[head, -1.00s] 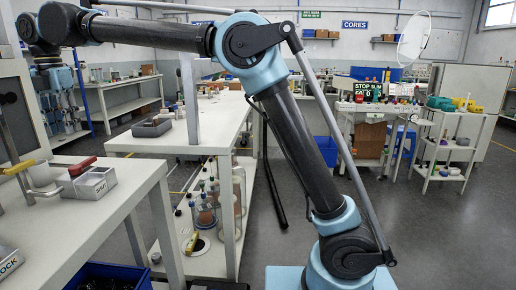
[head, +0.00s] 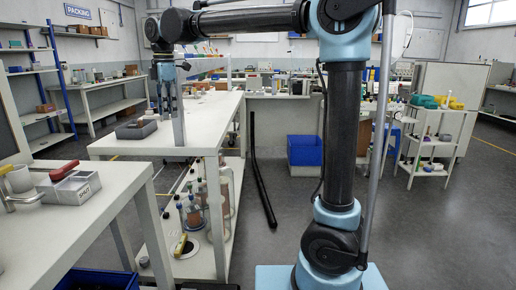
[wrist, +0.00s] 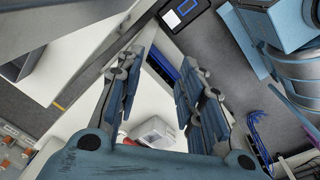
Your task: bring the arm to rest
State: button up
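My arm reaches up from its base and bends left at the top of the head view. My gripper (head: 168,98) hangs down from the arm's end, above the left part of the middle white table. In the wrist view my gripper (wrist: 165,92) has its two padded fingers well apart, with nothing held between them. Far below, past the fingers, are white surfaces and a small pale box (wrist: 153,131).
A near white bench (head: 75,215) at left carries a grey box (head: 76,189) labelled SHUT, with a red-handled part. The middle table (head: 140,147) has a metal post. A blue bin (head: 304,151) and a white shelf cart (head: 427,168) stand beyond. Open floor lies at right.

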jog(key=d+f+m, duration=0.3)
jog(key=d+m, duration=0.1)
jog(key=d, duration=0.6)
jog(key=d+f+m, duration=0.3)
jog(key=d, duration=0.7)
jog(key=d+f+m, duration=0.3)
jog(key=d+m, duration=0.1)
jog(key=d, duration=0.6)
jog(key=s+d+f+m+t, duration=0.1)
jog(key=s+d+f+m, duration=0.5)
jog(key=d+f, duration=0.3)
jog(key=s+d+f+m, duration=0.7)
jog(key=d+f, duration=0.3)
jog(key=f, duration=0.3)
jog(key=shift+s+d+m+t+h, duration=0.3)
jog(key=shift+s+t, duration=0.1)
jog(key=shift+s, duration=0.3)
jog(key=shift+f, duration=0.1)
